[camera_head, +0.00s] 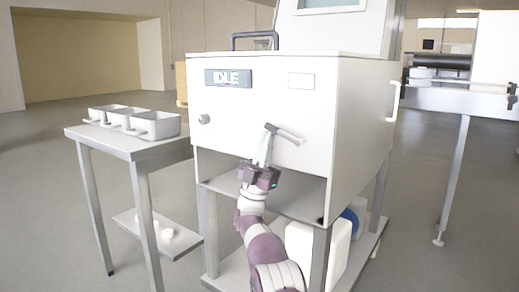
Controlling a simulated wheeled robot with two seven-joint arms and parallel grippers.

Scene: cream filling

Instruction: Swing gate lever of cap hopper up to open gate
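The white cabinet (240,120), with a dark sign reading "IDLE" (228,78), stands in the middle of the view. A short grey lever (288,134) sticks out from its front panel and slopes slightly down to the right. I take it to be the gate lever. My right gripper (265,146) reaches up from below, its fingers pointing up with their tips at the lever's left end. The tips overlap the lever in the picture, so I cannot tell whether they touch or grip it. My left gripper is not in view.
A side table (120,143) on the left holds white bins (155,125), with a low shelf (158,235) below. A round knob (204,118) sits on the panel's left. An open recess lies under the panel. A conveyor-like table (460,101) stands at the right.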

